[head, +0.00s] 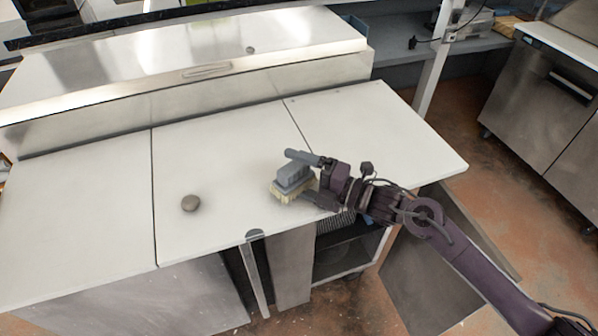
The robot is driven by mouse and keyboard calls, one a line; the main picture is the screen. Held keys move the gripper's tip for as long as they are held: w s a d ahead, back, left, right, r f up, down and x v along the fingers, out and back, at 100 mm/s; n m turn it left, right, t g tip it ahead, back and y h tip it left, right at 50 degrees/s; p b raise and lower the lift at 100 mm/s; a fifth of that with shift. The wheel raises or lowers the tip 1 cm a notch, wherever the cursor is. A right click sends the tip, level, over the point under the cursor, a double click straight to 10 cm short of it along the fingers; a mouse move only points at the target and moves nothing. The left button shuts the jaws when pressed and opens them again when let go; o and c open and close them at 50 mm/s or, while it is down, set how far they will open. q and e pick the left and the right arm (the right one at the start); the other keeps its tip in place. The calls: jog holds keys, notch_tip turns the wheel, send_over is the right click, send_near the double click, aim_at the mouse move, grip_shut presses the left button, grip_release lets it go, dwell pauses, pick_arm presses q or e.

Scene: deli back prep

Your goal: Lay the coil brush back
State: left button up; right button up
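The coil brush (291,179) has a blue-grey block on top and a pale tan lower part. It is at the front of the white counter, near the seam between the middle and right panels. My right gripper (304,176) comes in from the right, with one finger on the far side of the brush and one on the near side. The brush is between the fingers. I cannot tell whether they press on it, or whether it rests on the counter. My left gripper is out of view.
A raised steel lid (190,62) runs along the back. Below the front edge is an open compartment (343,258). The left and far right panels are clear.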

jog(key=shift+s+a, duration=0.15)
jog(key=shift+s, duration=0.05)
dwell(0.5)
jog(key=shift+s, duration=0.2)
jog(key=shift+w, duration=0.35)
jog(key=shift+b, duration=0.45)
jog(key=shift+r, duration=0.1)
dwell(0.4)
notch_tip(320, 180, up, 20)
jog(key=b, duration=0.2)
jog(key=shift+b, duration=0.3)
